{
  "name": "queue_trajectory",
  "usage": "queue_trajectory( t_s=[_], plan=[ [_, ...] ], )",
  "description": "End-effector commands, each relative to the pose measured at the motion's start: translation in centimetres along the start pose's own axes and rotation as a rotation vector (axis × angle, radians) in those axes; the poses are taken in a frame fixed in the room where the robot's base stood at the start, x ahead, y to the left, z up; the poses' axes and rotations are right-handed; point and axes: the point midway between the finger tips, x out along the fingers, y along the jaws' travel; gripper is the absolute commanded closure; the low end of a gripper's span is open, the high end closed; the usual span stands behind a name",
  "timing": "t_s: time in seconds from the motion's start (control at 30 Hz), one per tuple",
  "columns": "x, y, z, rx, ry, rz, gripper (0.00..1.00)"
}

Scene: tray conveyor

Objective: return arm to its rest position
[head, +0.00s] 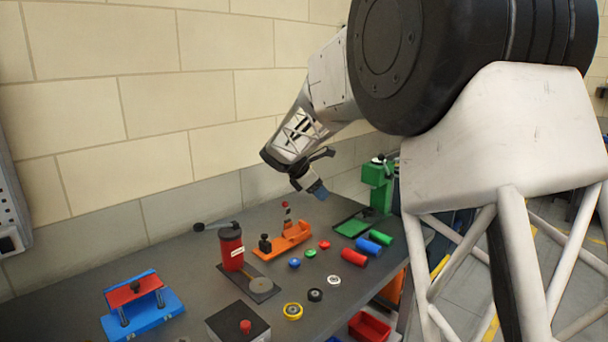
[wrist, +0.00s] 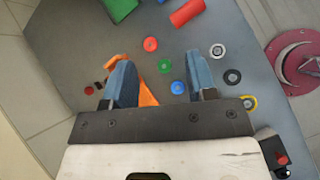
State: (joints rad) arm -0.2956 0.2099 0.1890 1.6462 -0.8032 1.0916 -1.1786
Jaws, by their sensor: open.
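My gripper (wrist: 157,82) shows in the wrist view with its two blue fingers spread apart and nothing between them. In the head view my gripper (head: 319,191) hangs above the back of the grey workbench (head: 205,262), pointing down and to the right. It is clear of the bench top and touches nothing there. The inner sides of the fingers are hard to see in the head view.
On the bench stand a red press (head: 231,248), an orange fixture (head: 283,238), a green press (head: 378,180) and a blue stand (head: 143,312). Red (head: 354,257) and blue cylinders (head: 368,246) and several small discs lie between them. A wall (head: 150,105) rises behind.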

Motion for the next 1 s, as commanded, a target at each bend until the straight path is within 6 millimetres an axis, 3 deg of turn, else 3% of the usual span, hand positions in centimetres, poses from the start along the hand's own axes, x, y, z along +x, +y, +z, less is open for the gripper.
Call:
queue_trajectory(
  t_s=[0.2, 0.5, 1.0],
  plan=[
    [-1.3, -6.0, 2.8, 0.189, 0.065, -0.03, 0.48],
    [-2.8, -14.3, 5.3, 0.453, 0.149, -0.079, 0.48],
    [-4.9, -28.3, 6.7, 0.897, 0.273, -0.187, 0.48]
  ],
)
